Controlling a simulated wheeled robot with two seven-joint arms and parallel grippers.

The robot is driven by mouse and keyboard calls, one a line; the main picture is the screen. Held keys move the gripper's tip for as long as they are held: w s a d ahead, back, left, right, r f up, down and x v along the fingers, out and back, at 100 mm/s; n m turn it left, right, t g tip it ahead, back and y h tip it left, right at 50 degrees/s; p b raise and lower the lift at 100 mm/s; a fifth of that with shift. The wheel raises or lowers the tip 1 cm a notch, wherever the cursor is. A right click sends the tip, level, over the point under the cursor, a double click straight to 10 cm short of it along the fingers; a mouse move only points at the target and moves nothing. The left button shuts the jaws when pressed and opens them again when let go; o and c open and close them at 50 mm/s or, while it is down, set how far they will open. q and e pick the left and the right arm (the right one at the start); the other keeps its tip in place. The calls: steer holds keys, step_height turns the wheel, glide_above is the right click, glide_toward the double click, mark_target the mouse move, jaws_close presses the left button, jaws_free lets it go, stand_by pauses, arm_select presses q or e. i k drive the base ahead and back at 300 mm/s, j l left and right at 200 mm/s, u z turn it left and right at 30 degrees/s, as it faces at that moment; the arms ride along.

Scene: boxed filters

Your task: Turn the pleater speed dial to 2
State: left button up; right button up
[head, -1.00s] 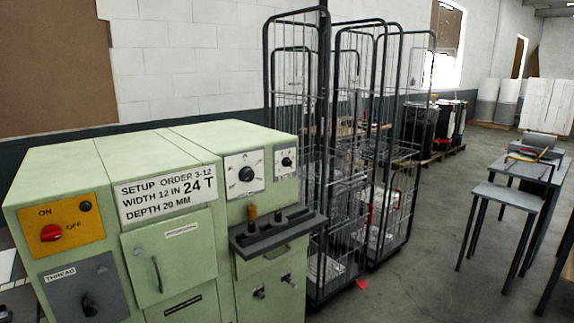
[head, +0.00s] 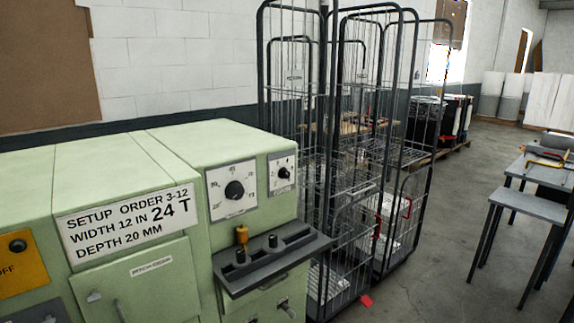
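The green pleater machine (head: 100,170) fills the lower left of the head view. Its front carries a large black dial (head: 234,190) on a white scale plate. A smaller black dial (head: 284,173) on its own white plate is to the right of it. The markings are too small to read surely, so I cannot tell which dial is the speed dial or its setting. A label (head: 128,222) reads "SETUP ORDER 3-12, WIDTH 12 IN, 24 T, DEPTH 20 MM". Neither of my grippers is in view.
A dark shelf (head: 270,258) with knobs juts out below the dials. Wire cage trolleys (head: 345,150) stand close to the machine's right. Grey tables (head: 530,207) are at the right. The floor (head: 430,255) between trolleys and tables is clear.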

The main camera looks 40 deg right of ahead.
mark_target(283, 173)
steer(key=i+l, duration=0.1)
steer(key=l, duration=0.45)
steer(key=i+l, duration=0.15)
steer(key=l, duration=0.4)
steer(key=i+l, duration=0.1)
steer(key=l, duration=0.45)
steer(key=i+l+u, duration=0.1)
steer(key=l, duration=0.45)
steer(key=i+l, duration=0.1)
steer(key=l, duration=0.5)
